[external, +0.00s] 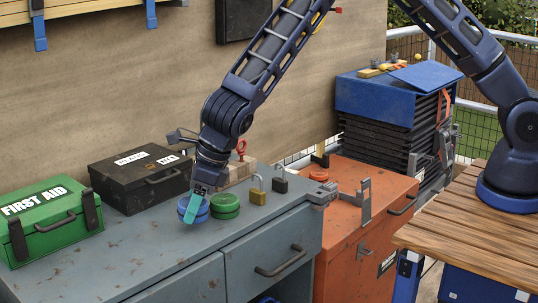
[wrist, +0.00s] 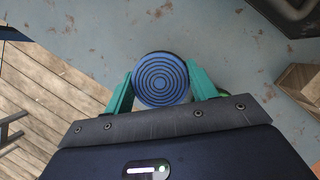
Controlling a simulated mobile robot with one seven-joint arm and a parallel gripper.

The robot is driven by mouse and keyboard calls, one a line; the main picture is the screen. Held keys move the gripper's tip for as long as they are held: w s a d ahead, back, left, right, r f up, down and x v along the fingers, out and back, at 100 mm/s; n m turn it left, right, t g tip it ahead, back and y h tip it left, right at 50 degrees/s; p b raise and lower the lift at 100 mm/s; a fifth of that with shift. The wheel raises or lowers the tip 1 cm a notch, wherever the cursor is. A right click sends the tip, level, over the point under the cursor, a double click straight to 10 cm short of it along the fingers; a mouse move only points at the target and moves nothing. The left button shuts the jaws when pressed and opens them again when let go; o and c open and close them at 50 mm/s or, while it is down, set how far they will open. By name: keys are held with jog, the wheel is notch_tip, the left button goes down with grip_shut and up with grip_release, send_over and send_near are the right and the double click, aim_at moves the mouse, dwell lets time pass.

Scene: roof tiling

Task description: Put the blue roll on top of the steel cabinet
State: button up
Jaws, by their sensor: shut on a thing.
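The blue roll (wrist: 161,79), a short ridged disc, is between the teal fingers of my gripper (external: 192,210), which is shut on it. In the external view the fingers partly cover the roll (external: 203,214). It is at or just above the grey-blue drawer cabinet's top (external: 140,245); I cannot tell if it touches. A rusty orange metal cabinet (external: 345,180) stands to the right of the grey-blue one. Both look like painted metal, so I cannot tell which one is the steel cabinet.
Green rolls (external: 225,208) are stacked close to the right of my gripper. Two padlocks (external: 258,191) stand beyond them. A black case (external: 140,178) and a green first aid box (external: 48,222) are at left. An orange roll (external: 319,176) lies on the orange cabinet.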

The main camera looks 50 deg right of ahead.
jog(key=shift+f, duration=1.25)
jog(key=o, duration=1)
jog(key=shift+f, duration=0.1)
jog(key=v, duration=1.2)
